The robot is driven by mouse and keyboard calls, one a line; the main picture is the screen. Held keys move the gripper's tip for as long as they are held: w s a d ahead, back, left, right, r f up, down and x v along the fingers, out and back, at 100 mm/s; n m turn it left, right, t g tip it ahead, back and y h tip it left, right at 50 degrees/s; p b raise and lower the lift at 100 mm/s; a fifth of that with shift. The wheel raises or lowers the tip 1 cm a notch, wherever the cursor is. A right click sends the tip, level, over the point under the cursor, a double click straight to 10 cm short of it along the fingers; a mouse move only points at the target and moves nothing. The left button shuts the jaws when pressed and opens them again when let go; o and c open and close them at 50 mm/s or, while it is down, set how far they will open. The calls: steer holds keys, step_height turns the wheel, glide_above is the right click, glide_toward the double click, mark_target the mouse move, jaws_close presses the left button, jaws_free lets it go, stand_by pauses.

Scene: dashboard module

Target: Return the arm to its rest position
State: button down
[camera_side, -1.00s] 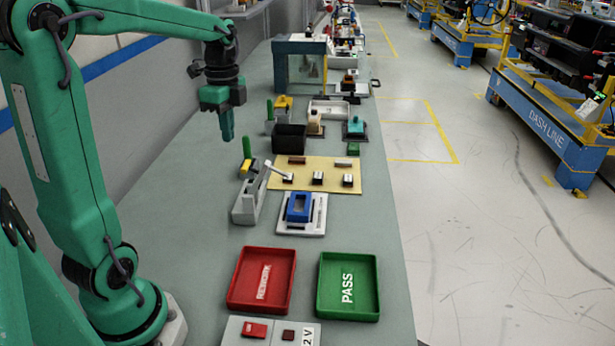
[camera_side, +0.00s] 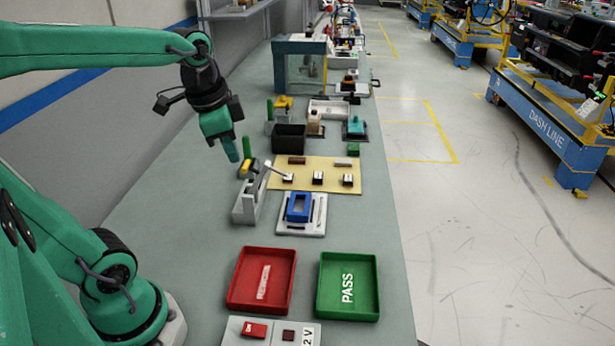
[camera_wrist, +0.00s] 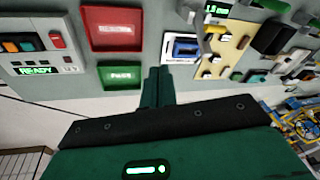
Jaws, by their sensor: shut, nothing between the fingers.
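My gripper (camera_side: 231,153) is green with a dark wrist. In the side view it hangs tilted above the left part of the bench, left of the grey stand and the yellow mat. Its fingers are together and hold nothing. In the wrist view my gripper (camera_wrist: 158,73) also shows closed fingertips, with the green tray to their left and the blue part just beyond them.
The grey stand (camera_side: 247,207) with a lever is close below my gripper. A blue part (camera_side: 300,206) sits in a white fixture. The yellow mat (camera_side: 340,180), red tray (camera_side: 233,291), green tray (camera_side: 322,300) and black bin (camera_side: 288,140) stand to the right. The bench's left side is clear.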

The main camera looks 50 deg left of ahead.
steer(key=s+d+f+n+t, duration=0.1)
steer(key=s+d+n+t, duration=0.1)
steer(key=s+d+n, duration=0.2)
steer(key=shift+s+d+f+n+t+h, duration=0.3)
steer(key=shift+s+d+f+n, duration=0.15)
steer(key=shift+d, duration=0.3)
steer(key=c, duration=2.1)
jaws_free()
steer(key=shift+r, duration=0.1)
